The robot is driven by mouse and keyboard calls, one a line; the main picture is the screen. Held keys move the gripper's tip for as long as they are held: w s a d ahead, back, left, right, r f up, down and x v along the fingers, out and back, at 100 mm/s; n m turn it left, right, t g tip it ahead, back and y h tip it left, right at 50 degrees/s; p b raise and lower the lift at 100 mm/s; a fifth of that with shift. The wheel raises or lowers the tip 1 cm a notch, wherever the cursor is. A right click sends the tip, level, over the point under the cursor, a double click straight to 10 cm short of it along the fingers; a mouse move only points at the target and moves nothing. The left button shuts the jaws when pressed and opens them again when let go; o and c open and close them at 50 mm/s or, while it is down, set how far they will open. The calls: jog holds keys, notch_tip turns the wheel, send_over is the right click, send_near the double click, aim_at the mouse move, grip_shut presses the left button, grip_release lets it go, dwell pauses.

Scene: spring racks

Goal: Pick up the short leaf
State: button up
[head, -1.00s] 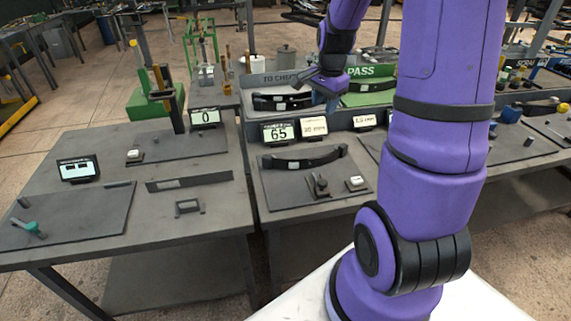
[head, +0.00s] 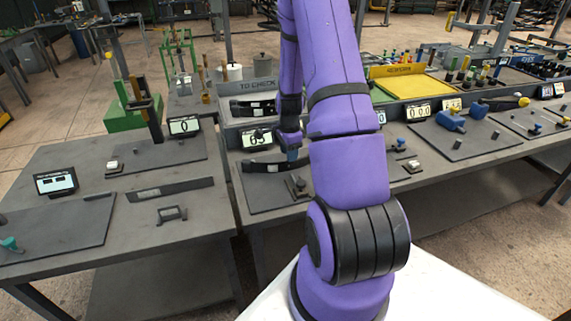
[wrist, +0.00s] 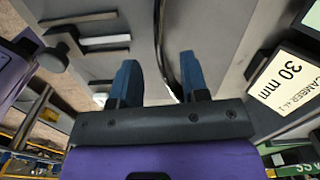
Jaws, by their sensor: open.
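A dark curved leaf (head: 262,166) with a pale label lies on the grey plate of the middle bench in the head view. Another dark leaf (head: 250,107) lies in the TO CHECK tray behind it. I cannot tell for sure which is the short leaf. My gripper (head: 292,157) is by the right end of the plate's leaf, partly hidden by my arm. In the wrist view my gripper (wrist: 160,82) is open, its two blue fingers apart. A thin curved strip (wrist: 161,35), seemingly the leaf's edge, runs up from between them. I cannot tell if they touch it.
A small clamp (head: 297,187) stands on the plate just below my gripper. A display (head: 257,139) and a 30 mm card (wrist: 285,75) stand behind the leaf. A flat dark bar (head: 170,190) lies on the left bench. A yellow tray (head: 425,86) is at back right.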

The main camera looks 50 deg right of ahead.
aim_at(289, 170)
jog(key=shift+f, duration=2.9)
jog(key=shift+d, duration=0.1)
grip_shut()
